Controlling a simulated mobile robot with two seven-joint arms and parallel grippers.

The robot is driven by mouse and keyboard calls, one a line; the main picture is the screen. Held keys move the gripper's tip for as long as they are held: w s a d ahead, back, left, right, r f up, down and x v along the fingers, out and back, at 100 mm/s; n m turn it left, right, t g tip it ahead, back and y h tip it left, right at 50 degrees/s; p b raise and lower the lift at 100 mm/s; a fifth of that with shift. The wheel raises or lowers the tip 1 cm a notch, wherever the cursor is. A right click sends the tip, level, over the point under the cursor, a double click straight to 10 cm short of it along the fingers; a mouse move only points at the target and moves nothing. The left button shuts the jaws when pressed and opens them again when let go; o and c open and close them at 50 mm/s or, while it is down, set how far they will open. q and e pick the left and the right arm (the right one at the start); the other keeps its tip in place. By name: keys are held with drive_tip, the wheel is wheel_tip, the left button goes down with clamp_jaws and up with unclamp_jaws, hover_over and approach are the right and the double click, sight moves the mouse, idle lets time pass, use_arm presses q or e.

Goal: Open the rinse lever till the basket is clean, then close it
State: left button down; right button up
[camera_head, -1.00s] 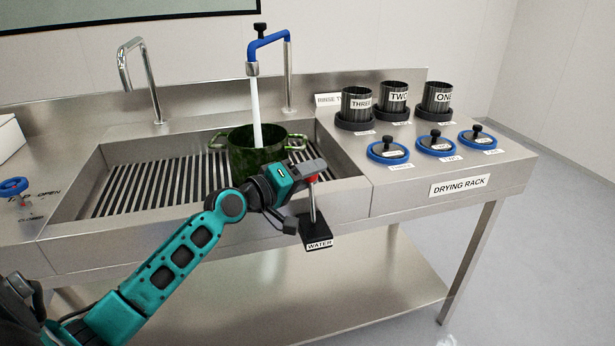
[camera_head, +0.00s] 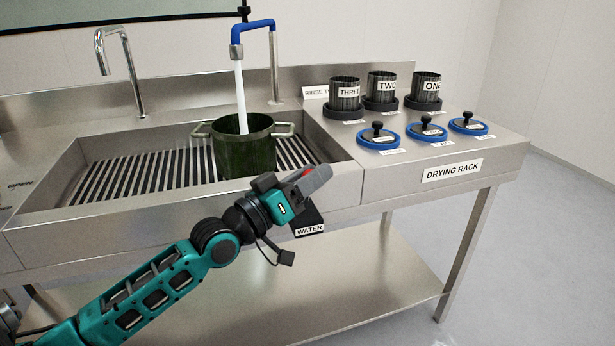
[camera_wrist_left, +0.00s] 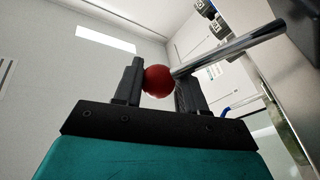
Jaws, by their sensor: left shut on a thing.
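The lever's red knob (camera_wrist_left: 158,81) sits between the two fingers of my left gripper (camera_wrist_left: 160,85), with its metal rod (camera_wrist_left: 235,48) running to the upper right in the wrist view. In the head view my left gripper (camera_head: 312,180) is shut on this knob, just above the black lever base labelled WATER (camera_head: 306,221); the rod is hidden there. A white stream of water (camera_head: 240,90) runs from the blue-topped tap (camera_head: 250,27) into a dark green two-handled pot (camera_head: 245,155) in the sink. The pot's inside is mostly hidden. No separate basket can be made out. My right gripper is out of view.
The steel sink (camera_head: 100,207) has a slatted floor. The drying rack (camera_head: 400,187) at right carries several blue-rimmed lids and black canisters. A second tap (camera_head: 130,70) stands at the back left. A lower shelf (camera_head: 350,285) lies under the counter.

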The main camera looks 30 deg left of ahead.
use_arm(q)
drive_tip(key=shift+s+d+f, duration=0.15)
drive_tip(key=shift+d+f, duration=0.15)
drive_tip(key=shift+f, duration=0.05)
drive_tip(key=c, duration=0.8)
unclamp_jaws()
drive_tip(key=shift+s, duration=0.1)
drive_tip(key=shift+s+a, duration=0.15)
drive_tip(key=shift+s, duration=0.05)
drive_tip(key=shift+v, duration=6.15)
drive_tip(key=shift+r, duration=0.1)
